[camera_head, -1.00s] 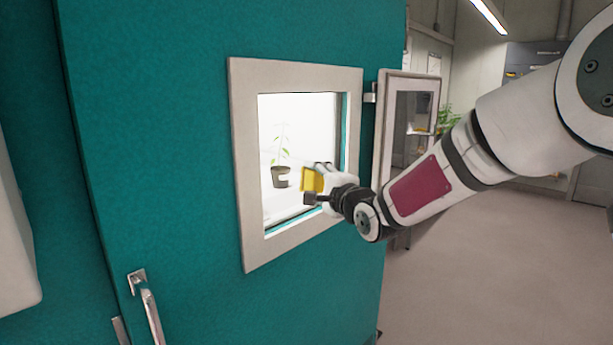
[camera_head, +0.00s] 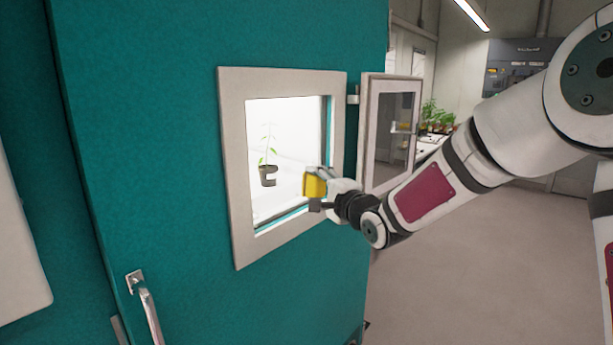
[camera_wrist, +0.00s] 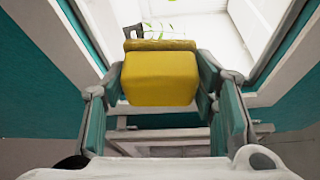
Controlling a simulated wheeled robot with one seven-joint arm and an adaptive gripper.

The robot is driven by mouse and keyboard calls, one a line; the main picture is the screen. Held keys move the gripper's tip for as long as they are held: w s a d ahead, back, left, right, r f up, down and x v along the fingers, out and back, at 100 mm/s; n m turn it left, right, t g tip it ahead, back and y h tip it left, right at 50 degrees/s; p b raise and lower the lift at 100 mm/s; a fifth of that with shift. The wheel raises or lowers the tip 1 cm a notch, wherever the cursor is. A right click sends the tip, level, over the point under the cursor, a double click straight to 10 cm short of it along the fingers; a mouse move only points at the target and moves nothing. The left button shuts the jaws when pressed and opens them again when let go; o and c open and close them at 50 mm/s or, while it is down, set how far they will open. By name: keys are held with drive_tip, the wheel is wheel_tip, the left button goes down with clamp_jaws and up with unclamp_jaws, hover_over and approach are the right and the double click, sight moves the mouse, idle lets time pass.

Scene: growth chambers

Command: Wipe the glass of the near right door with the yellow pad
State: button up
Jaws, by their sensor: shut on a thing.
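The teal door (camera_head: 150,180) has a window with a pale frame (camera_head: 233,170). Through its glass (camera_head: 285,120) a potted plant (camera_head: 268,172) shows in a bright interior. My gripper (camera_head: 315,190) is at the right part of this window. It is shut on the yellow pad (camera_head: 314,184), which also shows between the fingers in the wrist view (camera_wrist: 160,78). The pad is in front of the glass in the head view; I cannot tell whether it touches. A small framed glass panel (camera_head: 390,135) stands swung out on a hinge at the window's right side.
A metal handle (camera_head: 143,305) is on the door's lower left. A pale surface (camera_head: 18,230) juts in at the left edge. Open floor (camera_head: 460,270) lies to the right. Plants (camera_head: 437,115) stand on a bench at the back.

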sight(281, 175)
drive_tip(key=shift+w+a+b, duration=0.45)
drive_tip(key=shift+w+a, duration=0.2)
drive_tip(key=shift+a, duration=0.3)
drive_tip(key=shift+w+a+b, duration=0.4)
drive_tip(key=shift+w+a, duration=0.25)
drive_tip(key=shift+a, duration=0.25)
drive_tip(key=shift+w+a+b, duration=0.45)
drive_tip(key=shift+w+a, duration=0.2)
drive_tip(key=shift+a, duration=0.3)
drive_tip(key=shift+w+a+b, duration=0.5)
drive_tip(key=shift+w+a, duration=0.15)
drive_tip(key=shift+a, duration=0.15)
drive_tip(key=shift+w+d, duration=0.1)
drive_tip(key=shift+w+d+b, duration=0.4)
drive_tip(key=shift+w+d, duration=0.85)
drive_tip(key=shift+w, duration=0.15)
drive_tip(key=shift+a, duration=0.1)
drive_tip(key=shift+r, duration=0.1)
drive_tip(key=shift+s+a+p, duration=0.7)
drive_tip(key=shift+s+a, duration=0.8)
drive_tip(key=shift+a, duration=0.05)
drive_tip(key=shift+c, duration=0.4)
